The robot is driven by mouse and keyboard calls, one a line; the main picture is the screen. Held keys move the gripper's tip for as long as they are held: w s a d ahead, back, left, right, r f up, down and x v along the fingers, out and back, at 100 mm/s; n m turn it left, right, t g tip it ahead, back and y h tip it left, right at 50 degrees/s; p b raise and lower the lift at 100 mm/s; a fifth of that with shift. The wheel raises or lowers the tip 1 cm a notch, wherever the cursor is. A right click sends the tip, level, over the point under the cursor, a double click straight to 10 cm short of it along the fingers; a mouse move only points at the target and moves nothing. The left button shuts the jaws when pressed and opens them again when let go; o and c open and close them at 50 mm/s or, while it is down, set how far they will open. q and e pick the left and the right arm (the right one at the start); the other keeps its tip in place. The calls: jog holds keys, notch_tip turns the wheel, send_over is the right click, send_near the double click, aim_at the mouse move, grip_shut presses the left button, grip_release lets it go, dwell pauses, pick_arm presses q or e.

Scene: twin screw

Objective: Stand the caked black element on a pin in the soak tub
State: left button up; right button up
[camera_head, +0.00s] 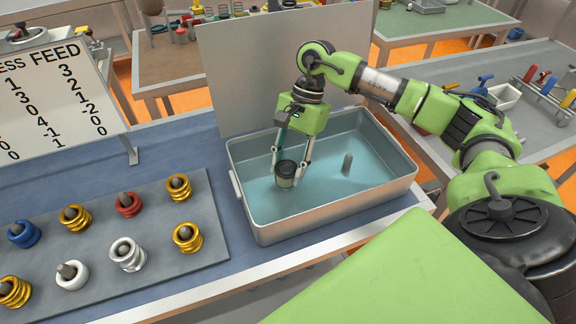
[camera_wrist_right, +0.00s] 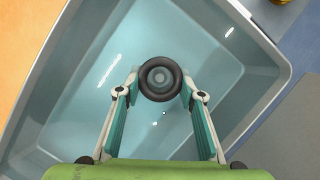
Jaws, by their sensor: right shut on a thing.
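The black element (camera_head: 286,173), a short dark ring-like piece, is in the left half of the grey soak tub (camera_head: 234,158). My right gripper (camera_head: 289,160) reaches down into the tub from above and is shut on the element, one finger on each side. In the right wrist view the element (camera_wrist_right: 160,63) shows end-on between the fingertips, with a grey round centre. I cannot tell whether a pin is inside it or whether it touches the tub floor. A bare grey pin (camera_head: 347,163) stands in the tub's right half. My left gripper is not in view.
A grey board (camera_head: 110,240) left of the tub carries several gold, blue, red, white and silver elements on pins. A feed sign (camera_head: 55,95) stands behind it. A plain grey panel (camera_head: 235,75) rises behind the tub. The tub's walls surround my gripper.

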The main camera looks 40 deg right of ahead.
aim_at(290, 166)
jog(key=shift+f+b, duration=1.35)
jog(key=shift+f, duration=0.15)
jog(key=o, duration=1.4)
jog(key=v, duration=1.2)
jog(key=shift+s+a, duration=0.1)
jog(key=shift+a, duration=0.05)
